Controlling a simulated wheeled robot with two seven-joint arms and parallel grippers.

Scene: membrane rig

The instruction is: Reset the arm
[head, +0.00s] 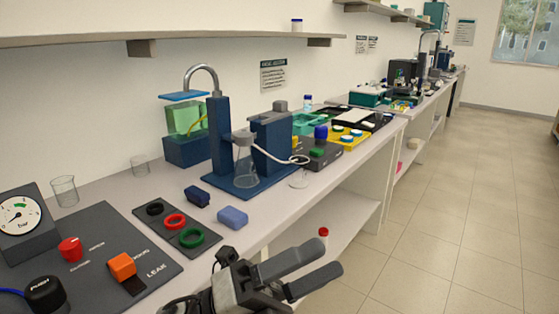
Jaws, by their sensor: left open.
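My left gripper (318,267) shows at the bottom centre of the head view, with its two dark fingers pointing right. It is open, with nothing between the fingers. It is in front of the bench edge, over the aisle side and apart from everything on the bench. Part of my left arm shows below it at the bottom edge. My right gripper is not in view.
The bench (110,200) carries a gauge (20,215), a control panel (100,240), a ring tray (150,228), blue blocks (232,217) and a blue rig (219,135). A shelf (170,38) overhangs it. The floor (450,220) at right is clear.

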